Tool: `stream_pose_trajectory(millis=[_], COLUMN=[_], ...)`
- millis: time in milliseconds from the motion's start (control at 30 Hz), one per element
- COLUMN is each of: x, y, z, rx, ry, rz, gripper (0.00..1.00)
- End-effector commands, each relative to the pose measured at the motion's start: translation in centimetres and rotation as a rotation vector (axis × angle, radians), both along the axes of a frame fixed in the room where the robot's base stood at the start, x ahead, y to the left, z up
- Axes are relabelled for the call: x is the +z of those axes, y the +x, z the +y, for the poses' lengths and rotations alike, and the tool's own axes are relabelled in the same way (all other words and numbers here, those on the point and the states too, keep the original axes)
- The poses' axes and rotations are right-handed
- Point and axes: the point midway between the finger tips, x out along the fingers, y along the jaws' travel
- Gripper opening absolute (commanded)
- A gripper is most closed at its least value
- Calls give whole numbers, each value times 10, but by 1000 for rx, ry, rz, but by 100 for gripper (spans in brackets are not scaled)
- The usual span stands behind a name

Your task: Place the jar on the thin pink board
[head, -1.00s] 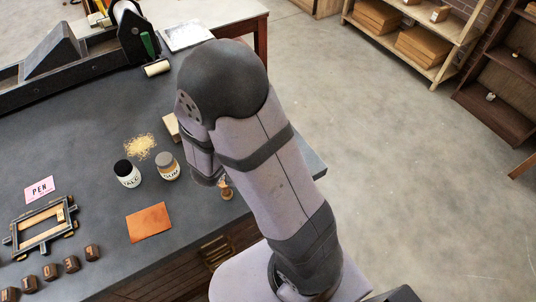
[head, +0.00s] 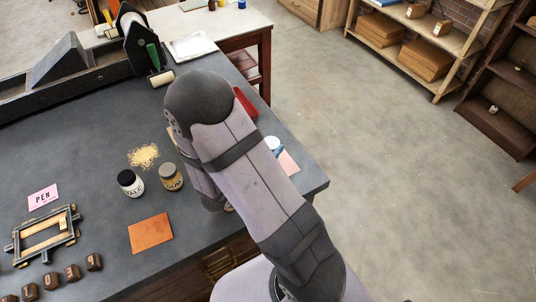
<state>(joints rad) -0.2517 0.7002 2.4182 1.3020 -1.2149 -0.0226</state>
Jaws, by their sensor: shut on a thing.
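The thin pink board (head: 289,163) lies near the right edge of the dark table, partly hidden behind my arm. A white jar with blue (head: 273,144) shows at the board's far left edge, partly covered by my arm; I cannot tell whether it rests on the board. Two other jars stand left of my arm: a white one with a black lid, marked TALC (head: 131,183), and a brownish one with a grey lid (head: 171,178). My gripper is hidden behind my own arm, so its hold cannot be seen.
An orange sheet (head: 150,233) lies in front of the jars. Yellow crumbs (head: 143,155) lie behind them. A PEN card (head: 43,197), a metal frame (head: 43,236) and several brown blocks (head: 72,272) are at left. A red thing (head: 245,101) is behind my arm.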

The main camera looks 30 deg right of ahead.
Motion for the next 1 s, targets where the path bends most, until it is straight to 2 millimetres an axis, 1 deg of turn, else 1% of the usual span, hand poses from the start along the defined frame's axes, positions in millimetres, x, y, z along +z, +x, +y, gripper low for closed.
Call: stream_pose_trajectory(millis=[400, 533, 767, 933, 967, 1000], x=[-32, -36, -36, -41, -40, -40], y=[0, 0, 0, 0, 0, 0], z=[0, 0, 0, 0, 0, 0], rx=[0, 0, 1, 0, 0, 0], ry=[-2, -1, -1, -1, 0, 0], rz=[1, 0, -1, 0, 1, 1], gripper=[11, 11, 11, 11, 47, 57])
